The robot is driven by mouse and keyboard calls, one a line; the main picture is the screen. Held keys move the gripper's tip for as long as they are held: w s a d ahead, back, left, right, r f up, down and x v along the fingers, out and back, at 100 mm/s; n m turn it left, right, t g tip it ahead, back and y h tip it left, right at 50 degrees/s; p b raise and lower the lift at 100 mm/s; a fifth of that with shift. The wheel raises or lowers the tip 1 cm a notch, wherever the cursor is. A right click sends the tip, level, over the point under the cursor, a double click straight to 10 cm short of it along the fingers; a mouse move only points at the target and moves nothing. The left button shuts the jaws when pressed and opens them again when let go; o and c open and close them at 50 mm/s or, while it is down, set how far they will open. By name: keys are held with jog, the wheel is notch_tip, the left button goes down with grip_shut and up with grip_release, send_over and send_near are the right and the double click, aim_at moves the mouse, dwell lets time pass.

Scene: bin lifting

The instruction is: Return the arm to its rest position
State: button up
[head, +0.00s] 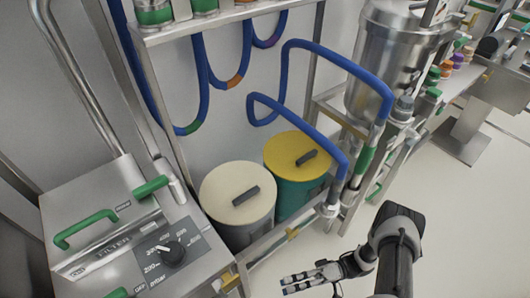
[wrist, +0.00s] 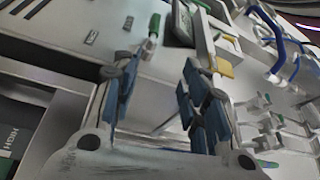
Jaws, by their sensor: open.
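My gripper (head: 304,278) is at the lower middle of the head view, reaching left from my arm at the lower right. It is open and empty. In the wrist view my gripper (wrist: 155,85) shows two blue-padded fingers spread apart with nothing between them. A bin with a cream lid (head: 236,190) and a bin with a yellow lid (head: 297,155) stand on the floor beyond the gripper, behind a low metal rail. Both lids are on, each with a dark handle. The gripper appears apart from both bins.
A steel filter machine (head: 110,240) with green handles and a dial stands at the left. Blue hoses (head: 325,50) hang around the bins. A large steel vessel (head: 390,60) stands at the back. Pale floor (head: 460,220) at the right is clear.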

jog(key=w+d+r+t+h, duration=0.1)
jog(key=w+r+t+h, duration=0.2)
jog(key=w, duration=0.6)
jog(key=w+d+r+t+h, duration=0.2)
jog(key=w+r+t, duration=0.1)
jog(key=w, duration=0.6)
jog(key=w+d+r+t+h, duration=0.1)
jog(key=w+r+t+h, duration=0.2)
jog(key=w, duration=0.6)
jog(key=w+d+r+t+h, duration=0.3)
jog(key=w+d+r, duration=0.15)
jog(key=r, duration=0.45)
jog(key=w+d+r+t+h, duration=0.25)
jog(key=w+r+h, duration=0.2)
jog(key=r, duration=0.45)
jog(key=s+d+r+m+h, duration=0.25)
jog(key=s+r, duration=0.25)
jog(key=r, duration=0.4)
jog(key=s+d+r+m+h, duration=0.25)
jog(key=s+r, duration=0.25)
jog(key=r, duration=0.4)
jog(key=s+a+g+y, duration=0.1)
jog(key=s+a, duration=0.4)
jog(key=s, duration=1)
jog(key=s+a+g+y, duration=0.1)
jog(key=s+a+g, duration=0.2)
jog(key=s, duration=1.1)
jog(key=a, duration=0.2)
jog(key=shift+s+a+g, duration=0.35)
jog(key=shift+a, duration=0.05)
